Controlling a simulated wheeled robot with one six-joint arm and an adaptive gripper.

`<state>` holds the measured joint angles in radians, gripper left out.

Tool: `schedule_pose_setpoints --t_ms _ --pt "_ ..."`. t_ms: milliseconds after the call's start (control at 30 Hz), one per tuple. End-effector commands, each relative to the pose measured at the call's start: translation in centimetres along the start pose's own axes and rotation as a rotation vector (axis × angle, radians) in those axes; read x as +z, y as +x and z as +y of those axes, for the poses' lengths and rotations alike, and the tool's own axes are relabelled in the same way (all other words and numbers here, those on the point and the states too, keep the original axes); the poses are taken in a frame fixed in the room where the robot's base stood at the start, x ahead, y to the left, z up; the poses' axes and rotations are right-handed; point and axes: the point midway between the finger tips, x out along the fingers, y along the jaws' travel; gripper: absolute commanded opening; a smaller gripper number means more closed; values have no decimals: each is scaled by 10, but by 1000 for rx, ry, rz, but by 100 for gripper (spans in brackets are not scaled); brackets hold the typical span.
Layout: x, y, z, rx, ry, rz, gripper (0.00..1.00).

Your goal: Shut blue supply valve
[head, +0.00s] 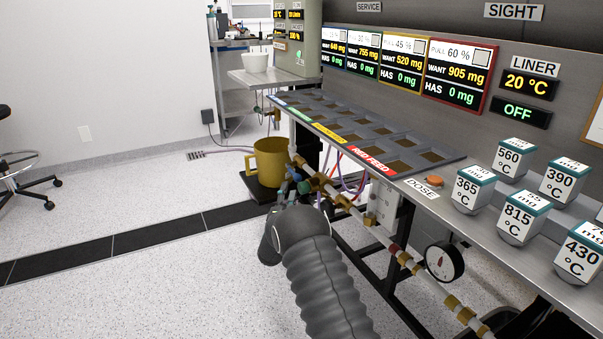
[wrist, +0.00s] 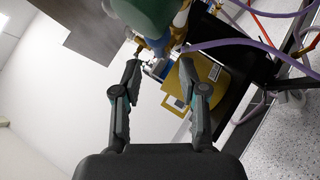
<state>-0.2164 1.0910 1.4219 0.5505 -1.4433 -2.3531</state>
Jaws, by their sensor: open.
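A pipe with brass fittings (head: 322,184) runs along the front of the bench. A small blue part (head: 293,172), which looks like the blue supply valve's handle, sits at its far end. My gripper (head: 291,190) is close to it, partly hidden behind my arm. In the wrist view my gripper (wrist: 161,65) is open, with a small blue part (wrist: 160,69) showing between or just beyond the fingertips. I cannot tell whether the fingers touch it. A large green rounded part (wrist: 145,14) is near the lens above the fingertips. The handle's angle is unclear.
A gold mug-like vessel (head: 270,158) stands on a black base (head: 257,188) just beyond the gripper. Purple hoses (wrist: 235,44) hang close by. A feed tray (head: 440,161) lies on the bench above. A gauge (head: 444,261) sits nearer on the pipe. Open floor lies left.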

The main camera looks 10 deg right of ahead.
Motion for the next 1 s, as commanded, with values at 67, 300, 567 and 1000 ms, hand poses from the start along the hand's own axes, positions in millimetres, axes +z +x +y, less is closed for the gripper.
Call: schedule_pose_setpoints --t_ms 67,300,567,1000 --pt "-1 15 1 2 1 0 42" --pt "-3 56 2 2 2 3 42" --pt "-3 81 1 0 1 4 42" --pt "-2 86 1 0 1 4 32"
